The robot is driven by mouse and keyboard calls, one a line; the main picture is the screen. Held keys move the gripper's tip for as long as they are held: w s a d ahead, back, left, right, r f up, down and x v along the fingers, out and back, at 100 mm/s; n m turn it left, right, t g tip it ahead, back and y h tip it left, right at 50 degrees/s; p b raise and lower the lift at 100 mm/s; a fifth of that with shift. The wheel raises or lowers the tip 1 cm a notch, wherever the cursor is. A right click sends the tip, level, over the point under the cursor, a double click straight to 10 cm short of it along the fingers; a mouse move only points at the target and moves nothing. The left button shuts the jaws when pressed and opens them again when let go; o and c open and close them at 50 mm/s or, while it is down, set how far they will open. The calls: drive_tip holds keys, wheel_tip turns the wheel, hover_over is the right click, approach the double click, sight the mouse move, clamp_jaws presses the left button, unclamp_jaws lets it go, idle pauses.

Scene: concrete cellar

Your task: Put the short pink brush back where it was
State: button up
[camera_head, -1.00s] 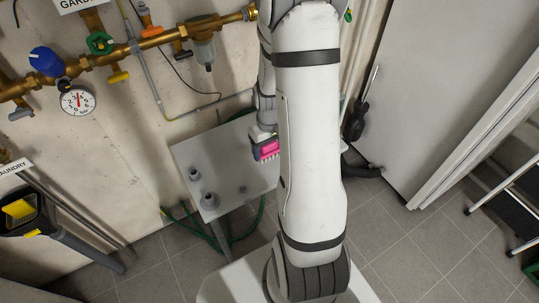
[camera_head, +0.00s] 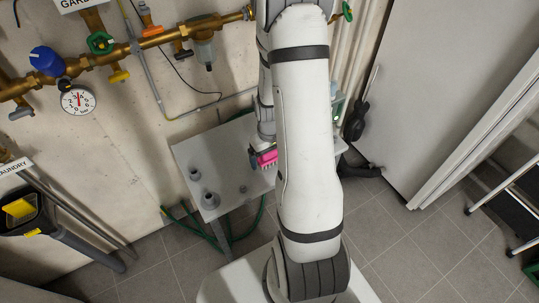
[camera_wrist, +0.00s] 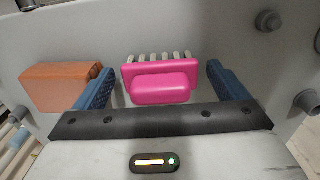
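The short pink brush (camera_head: 267,157) is at the grey table, partly hidden behind my arm; its pale bristles point down in the head view. In the wrist view the pink brush (camera_wrist: 162,88) lies between the two blue fingers of my gripper (camera_wrist: 161,80). A narrow gap shows on each side of it, so the gripper looks open around the brush and not closed on it. I cannot tell whether the brush touches the tabletop.
The grey table (camera_head: 222,155) carries several grey pegs (camera_head: 209,200). An orange block (camera_wrist: 60,88) lies left of the left finger in the wrist view. Brass pipes (camera_head: 150,42) with valves run along the wall behind. A white panel (camera_head: 450,90) stands at right.

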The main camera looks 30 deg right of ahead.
drive_tip(key=shift+r, duration=0.1)
wheel_tip(320, 180, up, 11)
drive_tip(key=shift+r, duration=0.1)
drive_tip(key=s+a+r+t, duration=0.3)
drive_tip(key=s+a+r, duration=0.9)
drive_tip(key=r, duration=0.4)
drive_tip(key=shift+s, duration=0.2)
